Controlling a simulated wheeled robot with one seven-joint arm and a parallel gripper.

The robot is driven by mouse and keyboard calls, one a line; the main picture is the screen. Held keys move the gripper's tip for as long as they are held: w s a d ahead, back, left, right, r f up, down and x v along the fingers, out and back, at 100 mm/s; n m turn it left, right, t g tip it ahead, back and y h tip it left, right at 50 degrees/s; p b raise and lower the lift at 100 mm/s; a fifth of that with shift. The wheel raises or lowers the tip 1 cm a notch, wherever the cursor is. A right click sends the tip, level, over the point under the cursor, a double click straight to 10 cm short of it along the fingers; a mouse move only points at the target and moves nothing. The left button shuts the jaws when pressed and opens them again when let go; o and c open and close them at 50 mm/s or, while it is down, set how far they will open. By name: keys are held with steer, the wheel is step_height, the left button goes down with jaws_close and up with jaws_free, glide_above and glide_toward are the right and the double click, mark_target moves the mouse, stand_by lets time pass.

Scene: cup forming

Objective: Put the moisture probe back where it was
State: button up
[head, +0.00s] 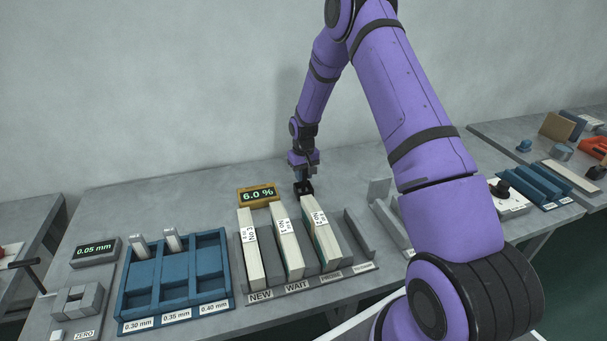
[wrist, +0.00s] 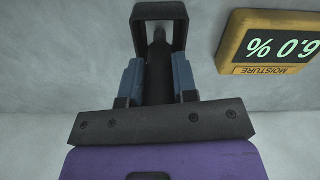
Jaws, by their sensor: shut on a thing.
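My gripper (head: 303,170) is at the back of the table, to the right of the yellow moisture meter (head: 258,194), which reads 6.0 %. In the wrist view its two blue fingers (wrist: 158,80) are shut on the dark moisture probe (wrist: 159,55). A black square frame (wrist: 180,14) surrounds the probe's far end in that view; it shows as a small black piece (head: 303,189) under the gripper in the head view. I cannot tell whether the probe sits inside this frame or only lines up with it. The probe's tip is hidden.
Racks with NEW (head: 261,296) and WAIT labels hold cardboard stacks (head: 287,246) just in front of the gripper. A blue tray (head: 172,281) with thickness labels stands left, near a 0.05 mm gauge (head: 95,251). Bare table lies behind the blue tray.

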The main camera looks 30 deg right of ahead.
steer(key=o, duration=0.9)
steer(key=shift+f, duration=0.1)
step_height(320, 180, up, 12)
steer(key=shift+r, duration=0.2)
steer(key=s+a+r+t, duration=0.1)
steer(key=s+a+r, duration=0.2)
steer(key=s+r, duration=0.75)
steer(key=s+a+r+t, duration=0.2)
steer(key=s+a+r, duration=0.35)
steer(key=r, duration=0.85)
steer(key=shift+s+a+r+t, duration=0.35)
steer(key=shift+s+r, duration=0.5)
steer(key=shift+s, duration=3.35)
steer(key=shift+s+a+r+t, duration=0.3)
steer(key=shift+s+r, duration=0.55)
steer(key=shift+s, duration=3.4)
steer(key=shift+s+a+r+t, duration=0.2)
steer(key=shift+s+r+t, duration=0.45)
steer(key=shift+s, duration=3.55)
